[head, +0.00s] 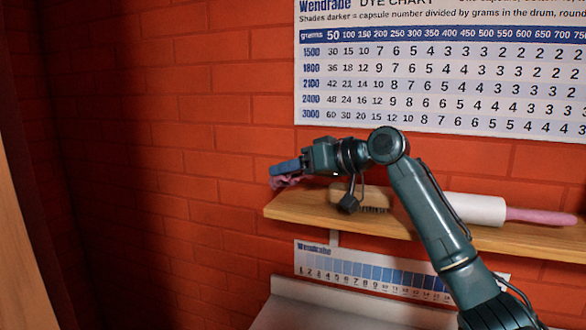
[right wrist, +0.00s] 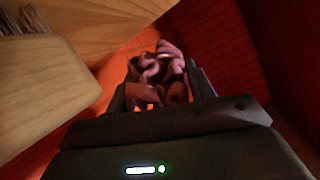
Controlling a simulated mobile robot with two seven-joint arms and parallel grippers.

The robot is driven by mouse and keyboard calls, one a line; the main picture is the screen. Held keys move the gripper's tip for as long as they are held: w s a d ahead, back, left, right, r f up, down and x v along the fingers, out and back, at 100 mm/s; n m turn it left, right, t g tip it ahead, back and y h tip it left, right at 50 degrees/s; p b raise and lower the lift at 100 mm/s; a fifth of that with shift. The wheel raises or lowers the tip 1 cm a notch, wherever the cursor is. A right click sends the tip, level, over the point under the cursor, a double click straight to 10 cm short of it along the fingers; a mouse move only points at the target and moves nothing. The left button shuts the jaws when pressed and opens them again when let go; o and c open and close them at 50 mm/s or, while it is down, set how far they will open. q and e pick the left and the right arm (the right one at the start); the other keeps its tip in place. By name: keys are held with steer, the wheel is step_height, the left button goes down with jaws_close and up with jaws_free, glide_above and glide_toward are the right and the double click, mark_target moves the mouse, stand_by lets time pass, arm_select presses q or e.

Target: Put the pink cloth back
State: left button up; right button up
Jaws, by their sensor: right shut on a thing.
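The pink cloth (right wrist: 160,75) is a crumpled bundle between the fingers of my right gripper (right wrist: 162,95) in the right wrist view. In the head view a small part of the cloth (head: 286,181) shows just below the right gripper (head: 280,170), by the left end of the wooden shelf (head: 400,226). The right gripper is shut on the cloth. Whether the cloth touches the shelf end cannot be told. My left gripper does not show.
A wooden brush (head: 375,197) and a white roller with a pink handle (head: 480,209) lie on the shelf. A dye chart (head: 440,70) hangs on the red brick wall above. A blue scale strip (head: 370,274) is below the shelf. The wall space left of the shelf is clear.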

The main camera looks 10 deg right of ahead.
steer(key=shift+f, duration=0.3)
steer(key=o, duration=1)
steer(key=shift+r, duration=0.55)
steer(key=b+v, duration=0.2)
steer(key=v, duration=1)
steer(key=shift+r, duration=0.1)
